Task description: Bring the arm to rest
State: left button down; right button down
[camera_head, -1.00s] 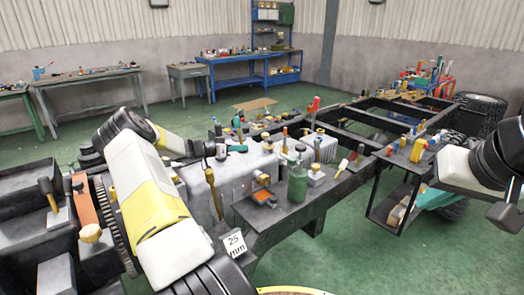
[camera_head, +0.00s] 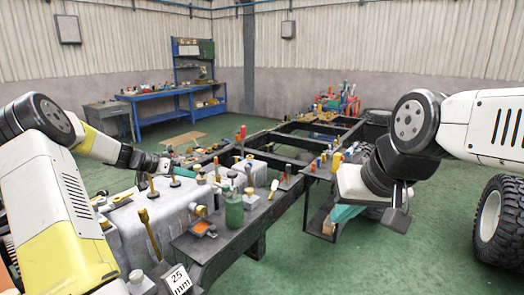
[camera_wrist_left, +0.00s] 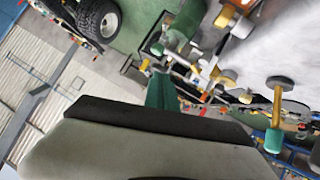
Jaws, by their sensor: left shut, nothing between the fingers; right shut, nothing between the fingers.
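My left arm enters from the left in the head view. Its gripper (camera_head: 164,164) is shut and empty, above the pale metal tank beside several tools; its fingertips are small and hard to separate from the tools behind. In the left wrist view a grey and black part of my arm fills the bottom, with a teal piece beyond it. My right arm enters from the right, bent at its black elbow. Its dark gripper (camera_head: 397,215) hangs low, shut and empty, near the side shelf of the chassis. Its fingertips are partly hidden.
The black chassis frame (camera_head: 284,140) runs to the back. A large tyre (camera_head: 499,222) is at right. Green floor (camera_head: 330,268) is clear in front.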

pick_arm(q)
jog(key=s+d+r+g+y, duration=0.2)
jog(key=s+d+r, duration=0.35)
jog(key=s, duration=0.25)
jog(key=s+d+r+g+y, duration=0.1)
jog(key=s+d+r+y, duration=0.1)
jog(key=s+d+r, duration=0.4)
jog(key=s+d+n+t+y, duration=0.1)
jog(key=s+n, duration=0.4)
jog(key=s, duration=2)
jog(key=shift+d+r+t+y, duration=0.15)
jog(key=shift+d+t+y, duration=0.25)
jog(key=shift+d+y, duration=0.5)
jog(key=shift+a, duration=0.15)
